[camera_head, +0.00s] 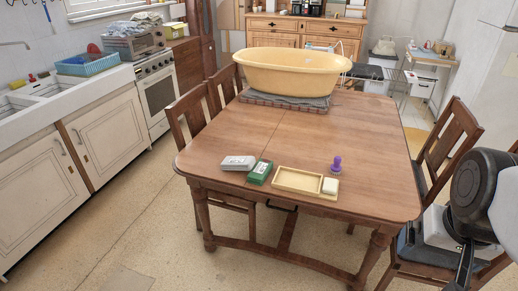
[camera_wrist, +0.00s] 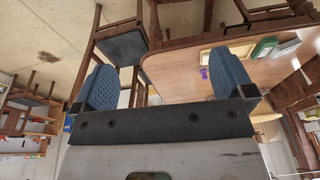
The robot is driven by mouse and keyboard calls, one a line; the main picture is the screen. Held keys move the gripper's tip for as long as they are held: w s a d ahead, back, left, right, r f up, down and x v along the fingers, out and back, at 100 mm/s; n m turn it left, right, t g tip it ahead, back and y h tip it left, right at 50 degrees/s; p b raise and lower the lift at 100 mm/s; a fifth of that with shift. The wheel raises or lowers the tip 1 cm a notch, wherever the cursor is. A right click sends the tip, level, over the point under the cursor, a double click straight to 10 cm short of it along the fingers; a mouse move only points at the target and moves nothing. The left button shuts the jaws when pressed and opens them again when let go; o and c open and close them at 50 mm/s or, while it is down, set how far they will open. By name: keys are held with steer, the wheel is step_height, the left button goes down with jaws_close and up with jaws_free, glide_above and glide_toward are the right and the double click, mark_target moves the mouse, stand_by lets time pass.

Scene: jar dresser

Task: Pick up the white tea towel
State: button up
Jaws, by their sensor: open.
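A small white-grey bundle (camera_head: 238,163) lies flat near the front left edge of the wooden table (camera_head: 350,130). It may be the white tea towel, but I cannot tell whether it is cloth. My gripper (camera_wrist: 168,80) shows in the wrist view with its two blue ridged fingers wide apart and nothing between them. It is off the table, apart from everything on it. In the head view my arm is at the right edge and the fingers cannot be made out.
A green box (camera_head: 260,172), a shallow yellow tray (camera_head: 298,180), a white block (camera_head: 330,186) and a purple object (camera_head: 336,164) stand along the table's front. A large yellow tub (camera_head: 290,75) stands on grey cloth at the back. Chairs flank the table; its middle is clear.

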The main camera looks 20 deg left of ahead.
mark_target(252, 160)
steer(key=w+a+f+m+g+y, duration=0.1)
steer(key=w+a+f+m+y, duration=0.15)
steer(key=w+a, duration=0.6)
steer(key=w+a+f+m+g+y, duration=0.1)
steer(key=w+a+m+y, duration=0.35)
steer(key=w, duration=0.75)
steer(key=w+a+f+m+g+y, duration=0.1)
steer(key=w+a+f, duration=0.1)
steer(key=w+a, duration=0.8)
steer(key=w+a+f+m+y, duration=0.1)
steer(key=w+a+f+m, duration=0.2)
steer(key=w+a+f, duration=0.4)
steer(key=w+a+f+m+y, duration=0.2)
steer(key=w+a+f+m, duration=0.1)
steer(key=w+a+f, duration=0.4)
steer(key=w+a+f+m+y, duration=0.2)
steer(key=w+a+f+m, duration=0.1)
steer(key=w+a+f, duration=0.4)
steer(key=shift+w+a+f, duration=0.2)
steer(key=shift+a+f, duration=0.25)
steer(key=shift+f, duration=0.1)
steer(key=shift+w+a+f, duration=0.15)
steer(key=shift+a+f, duration=0.25)
steer(key=shift+f, duration=0.15)
steer(key=shift+w+a+f+m, duration=0.15)
steer(key=shift+a+f+m, duration=0.1)
steer(key=shift+f+m, duration=0.05)
steer(key=shift+x, duration=1.3)
steer(key=shift+x, duration=2.6)
